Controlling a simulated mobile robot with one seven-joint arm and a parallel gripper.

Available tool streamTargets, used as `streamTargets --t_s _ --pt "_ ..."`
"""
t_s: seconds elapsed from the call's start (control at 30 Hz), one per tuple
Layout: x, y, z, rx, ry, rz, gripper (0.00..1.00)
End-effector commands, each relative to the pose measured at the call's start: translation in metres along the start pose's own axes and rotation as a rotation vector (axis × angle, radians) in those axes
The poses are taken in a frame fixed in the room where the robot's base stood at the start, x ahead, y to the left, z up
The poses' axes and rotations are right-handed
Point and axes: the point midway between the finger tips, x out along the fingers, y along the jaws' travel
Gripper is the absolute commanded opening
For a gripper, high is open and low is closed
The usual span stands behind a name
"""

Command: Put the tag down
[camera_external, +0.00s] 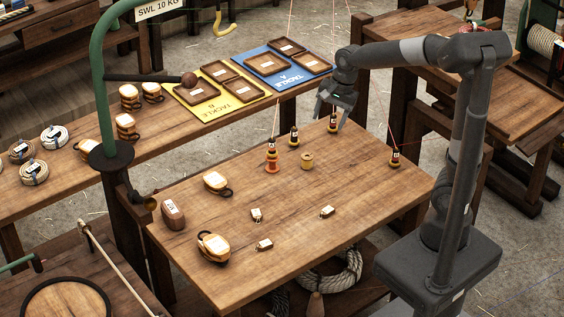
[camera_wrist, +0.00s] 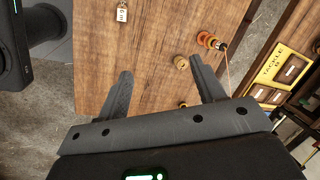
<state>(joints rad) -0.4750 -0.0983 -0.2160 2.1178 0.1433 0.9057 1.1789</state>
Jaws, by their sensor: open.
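Several small brown tags with white labels lie on the wooden table: one at centre left (camera_external: 256,215), one nearer the front (camera_external: 265,244) and one to the right (camera_external: 327,211). A tag with a white label also shows at the top of the wrist view (camera_wrist: 122,14). My gripper (camera_external: 335,112) is above the table's back edge area, well away from these tags.
A plain wooden spool (camera_external: 307,160) and an orange spool (camera_external: 272,165) with a cord stand near the back. Dark weights (camera_external: 294,138) (camera_external: 395,158) stand nearby. The table's right front is clear.

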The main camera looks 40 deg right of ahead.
Motion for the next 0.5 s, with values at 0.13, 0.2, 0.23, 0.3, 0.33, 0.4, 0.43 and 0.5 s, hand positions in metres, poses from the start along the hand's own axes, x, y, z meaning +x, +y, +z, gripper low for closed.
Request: streamTargets --t_s 0.13,0.2,0.23,0.3,0.33,0.4,0.43,0.5 --pt "-0.037 0.046 -0.014 -0.23 0.052 -0.059 0.62" --pt "-0.05 0.067 -0.018 -0.347 0.088 -0.076 0.62" --pt "-0.055 0.076 -0.019 -0.396 0.105 -0.08 0.62" --pt "-0.065 0.098 -0.021 -0.511 0.149 -0.087 0.62" --pt "-0.069 0.107 -0.021 -0.56 0.169 -0.086 0.62" --pt "-0.076 0.128 -0.021 -0.671 0.218 -0.081 0.62" --pt "-0.079 0.136 -0.021 -0.717 0.238 -0.075 0.62" --pt "-0.083 0.154 -0.02 -0.814 0.283 -0.057 0.62"
